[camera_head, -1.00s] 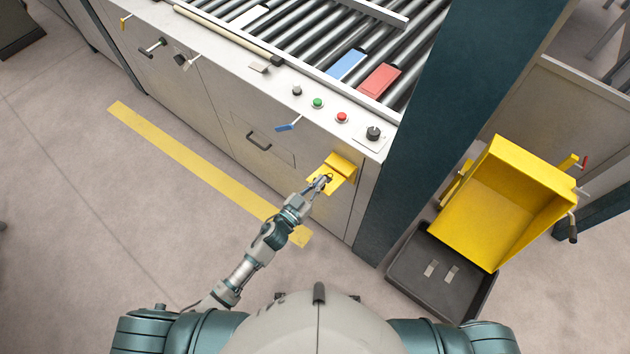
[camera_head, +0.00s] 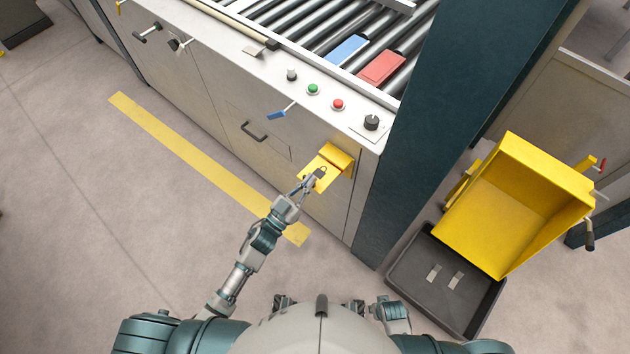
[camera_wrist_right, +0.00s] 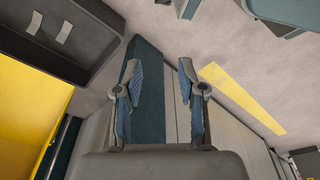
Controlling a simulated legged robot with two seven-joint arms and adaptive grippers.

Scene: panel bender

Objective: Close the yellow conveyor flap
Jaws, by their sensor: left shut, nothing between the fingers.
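The yellow flap (camera_head: 328,160) is on the machine's front panel, low at its right end near the dark post. It has a raised yellow part at the top and a flat plate that sticks out below. My left gripper (camera_head: 318,175) is shut and empty, its fingertips over the outer part of the plate and covering some of it. I cannot tell whether they touch it. My right gripper (camera_wrist_right: 158,70) is open and empty in the right wrist view, its fingers well apart, with the machine front and floor beyond.
A green button (camera_head: 313,89), a red button (camera_head: 338,104) and a black knob (camera_head: 371,122) sit on the ledge above. A blue-tipped lever (camera_head: 278,114) sticks out of the front. A dark post (camera_head: 425,130) stands right of the flap, then a yellow bin (camera_head: 520,200) above a dark tray (camera_head: 410,281).

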